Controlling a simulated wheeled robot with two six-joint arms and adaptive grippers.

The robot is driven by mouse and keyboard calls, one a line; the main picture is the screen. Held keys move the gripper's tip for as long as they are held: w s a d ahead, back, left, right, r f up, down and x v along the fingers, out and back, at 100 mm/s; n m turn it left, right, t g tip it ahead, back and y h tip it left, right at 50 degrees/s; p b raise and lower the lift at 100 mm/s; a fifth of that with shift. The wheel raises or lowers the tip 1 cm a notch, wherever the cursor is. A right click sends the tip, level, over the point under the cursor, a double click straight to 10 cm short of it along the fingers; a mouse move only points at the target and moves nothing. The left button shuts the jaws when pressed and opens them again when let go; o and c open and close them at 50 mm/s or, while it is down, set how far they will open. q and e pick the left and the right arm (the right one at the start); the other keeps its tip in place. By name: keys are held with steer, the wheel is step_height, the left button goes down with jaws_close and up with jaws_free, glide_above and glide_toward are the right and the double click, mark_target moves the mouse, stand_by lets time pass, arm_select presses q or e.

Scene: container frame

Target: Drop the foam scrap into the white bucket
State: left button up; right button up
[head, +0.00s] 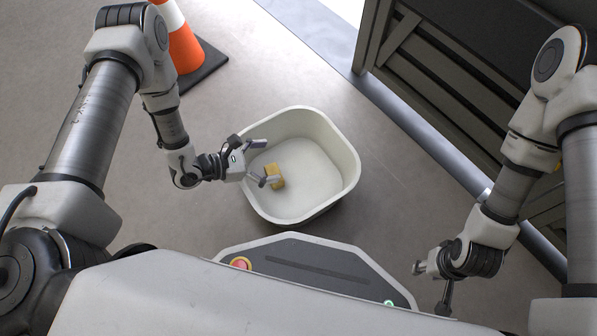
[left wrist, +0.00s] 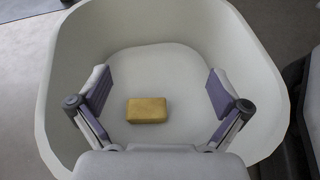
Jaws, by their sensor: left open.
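The white bucket (head: 317,207) stands on the floor in front of my base, its open top facing up. The foam scrap (head: 276,175), a small yellow block, shows inside the bucket's outline. In the left wrist view the foam scrap (left wrist: 147,110) appears against the bucket's pale bottom, between and beyond the fingers and apart from both. My left gripper (head: 262,163) is open over the left part of the bucket, and its spread fingers also show in the left wrist view (left wrist: 160,93). My right gripper (head: 430,285) is at the lower right, away from the bucket; its finger opening is unclear.
An orange and white cone (head: 183,45) on a dark base stands at the upper left. A dark slatted container (head: 470,75) lies along the upper right, with a pale floor rail (head: 420,135) beside it. The floor around the bucket is clear.

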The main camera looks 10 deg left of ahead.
arm_select(q)
steer(key=v, duration=0.7)
steer(key=shift+s+r, duration=0.1)
